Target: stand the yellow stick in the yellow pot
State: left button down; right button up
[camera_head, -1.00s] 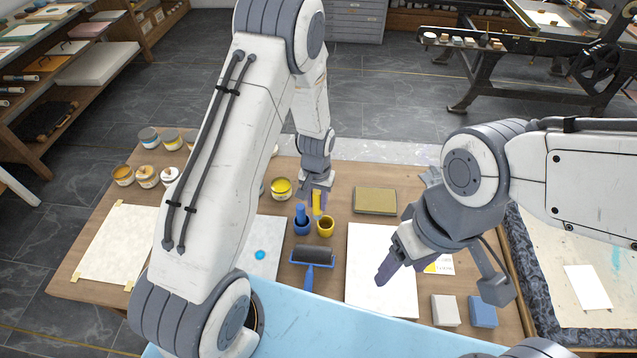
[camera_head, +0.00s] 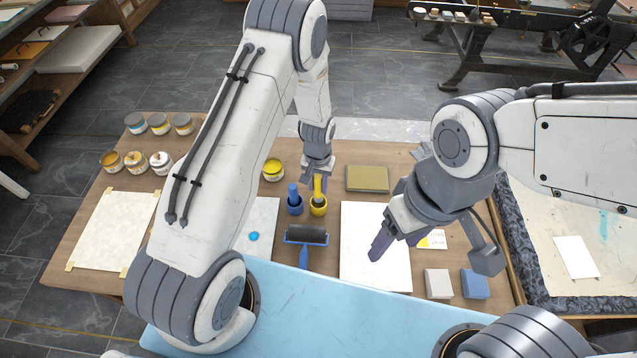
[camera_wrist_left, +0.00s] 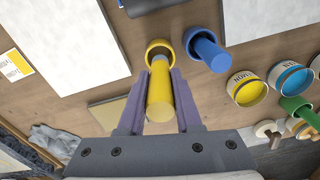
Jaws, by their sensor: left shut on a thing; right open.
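The yellow stick (camera_head: 318,185) is held upright in my left gripper (camera_head: 319,182). It also shows between the two purple fingers of the left gripper (camera_wrist_left: 160,90) in the left wrist view (camera_wrist_left: 160,100). The yellow pot (camera_head: 318,207) stands on the table directly under the stick. In the wrist view the stick's far end overlaps the mouth of the yellow pot (camera_wrist_left: 158,47); how deep it sits is hard to tell. My right gripper (camera_head: 378,248) is open and empty above the white sheet.
A blue pot (camera_head: 295,207) with a blue stick (camera_head: 293,190) stands just left of the yellow pot. An ink roller (camera_head: 305,236) lies in front. A yellow ink can (camera_head: 273,170) and an olive block (camera_head: 367,178) are nearby on the wooden table.

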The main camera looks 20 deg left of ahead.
aim_at(318, 177)
pick_arm(q)
jog(key=shift+f+b, duration=1.55)
jog(key=shift+f, duration=0.65)
jog(key=c, duration=0.5)
grip_release()
notch_tip(318, 177, up, 10)
jog(key=shift+f+b, duration=0.1)
jog(key=shift+b, duration=1)
jog(key=shift+r, duration=0.35)
